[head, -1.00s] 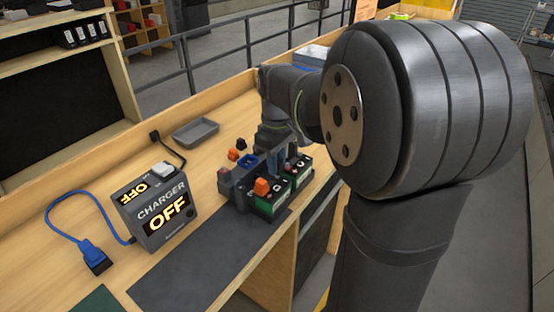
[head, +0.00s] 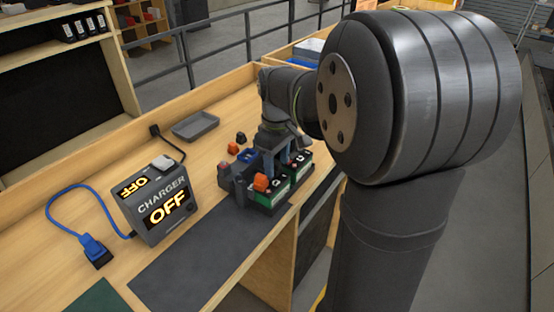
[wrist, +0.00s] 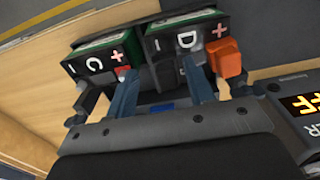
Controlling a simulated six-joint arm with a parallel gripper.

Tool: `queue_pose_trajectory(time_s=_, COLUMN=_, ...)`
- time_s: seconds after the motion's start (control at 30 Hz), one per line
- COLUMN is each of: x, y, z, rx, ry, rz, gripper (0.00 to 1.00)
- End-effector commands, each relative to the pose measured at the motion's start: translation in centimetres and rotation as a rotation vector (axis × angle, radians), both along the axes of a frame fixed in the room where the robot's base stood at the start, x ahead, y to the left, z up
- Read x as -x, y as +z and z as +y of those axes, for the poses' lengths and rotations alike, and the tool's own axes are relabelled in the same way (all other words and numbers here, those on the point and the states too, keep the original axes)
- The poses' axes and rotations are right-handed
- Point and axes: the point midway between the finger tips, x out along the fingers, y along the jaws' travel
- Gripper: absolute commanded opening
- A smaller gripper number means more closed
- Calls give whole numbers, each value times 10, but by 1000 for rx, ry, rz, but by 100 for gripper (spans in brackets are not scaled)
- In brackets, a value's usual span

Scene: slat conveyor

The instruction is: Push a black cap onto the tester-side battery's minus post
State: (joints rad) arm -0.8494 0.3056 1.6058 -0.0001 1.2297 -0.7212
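Two green-and-black batteries stand side by side in a dark tray (head: 238,192). In the wrist view they are battery C (wrist: 97,62) on the left and battery D (wrist: 185,40) on the right. An orange cap (wrist: 226,60) sits on D's plus side; it also shows in the head view (head: 261,183). A dark block (wrist: 165,75) at D's minus side looks like a black cap, but its seating is unclear. My gripper (wrist: 163,85) is open, its fingers apart on either side of that block. C's plus post (wrist: 122,72) shows red beside the left finger.
A loose black cap (head: 241,137) and an orange cap (head: 232,148) lie on the bench behind the tray. The charger (head: 157,205), reading OFF, stands left with a blue-plugged cable (head: 94,248). A grey dish (head: 195,125) lies farther back. A dark mat (head: 205,255) is clear.

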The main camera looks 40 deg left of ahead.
Motion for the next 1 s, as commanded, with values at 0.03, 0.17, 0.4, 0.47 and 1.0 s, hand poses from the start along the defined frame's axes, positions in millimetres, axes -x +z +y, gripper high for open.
queue_pose_trajectory(time_s=0.03, x=0, y=0, z=0, rx=0, ry=0, rz=0, gripper=49)
queue_pose_trajectory(time_s=0.17, x=0, y=0, z=0, rx=0, ry=0, rz=0, gripper=49)
queue_pose_trajectory(time_s=0.4, x=-1, y=24, z=1, rx=-3, ry=0, rz=-3, gripper=49)
queue_pose_trajectory(time_s=0.47, x=0, y=37, z=1, rx=-3, ry=0, rz=-3, gripper=49)
queue_pose_trajectory(time_s=1.0, x=0, y=157, z=0, rx=-1, ry=0, rz=-1, gripper=49)
